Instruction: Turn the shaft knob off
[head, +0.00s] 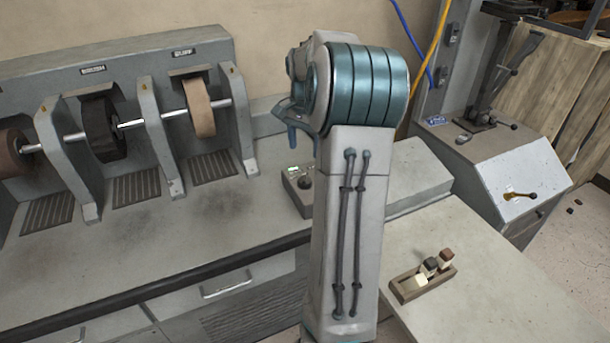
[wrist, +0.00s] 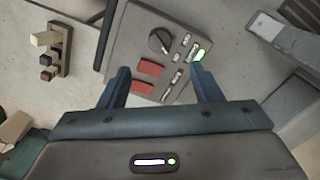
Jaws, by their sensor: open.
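The control box (wrist: 133,52) has a dark round knob (wrist: 160,41) with a pale pointer mark, which looks like the shaft knob. Beside it are two red buttons (wrist: 148,69), several small switches and a lit green light (wrist: 198,55). In the head view, the box (head: 296,196) sits on the bench with the knob (head: 305,182) on top. My gripper (wrist: 160,71) is open and empty; in the wrist view, the knob appears beyond the fingertips, between their lines. In the head view, my gripper (head: 291,138) is partly hidden by my arm, above the box. I cannot tell whether it touches anything.
The grinding machine (head: 118,70) with several wheels on a shaft stands at the left. A small wooden tray (head: 407,293) with blocks lies on the bench at right. A grey machine (head: 505,165) with a lever stands farther right. The bench front left of the box is clear.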

